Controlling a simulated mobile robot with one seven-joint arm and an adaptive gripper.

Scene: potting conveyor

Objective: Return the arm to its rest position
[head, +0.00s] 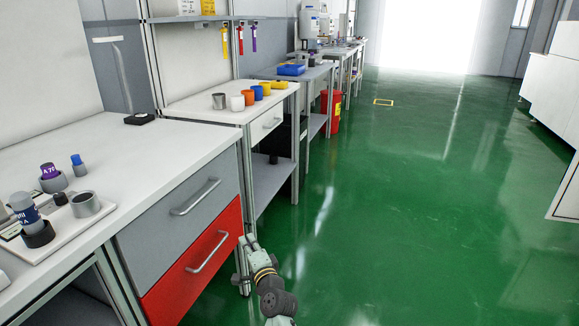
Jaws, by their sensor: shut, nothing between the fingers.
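My arm rises from the bottom of the head view, to the right of the red drawer (195,264) and over the green floor. Its far end, with my gripper (241,283), is small and points down beside the bench's front corner. The gripper is shut and holds nothing. I cannot tell its exact distance from the drawer and the bench leg.
The near white bench (125,150) holds several small cylinders and a grey cup (85,204). A second bench (215,107) behind carries coloured cups. A red bin (331,112) stands farther back. The green floor (420,210) to the right is clear.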

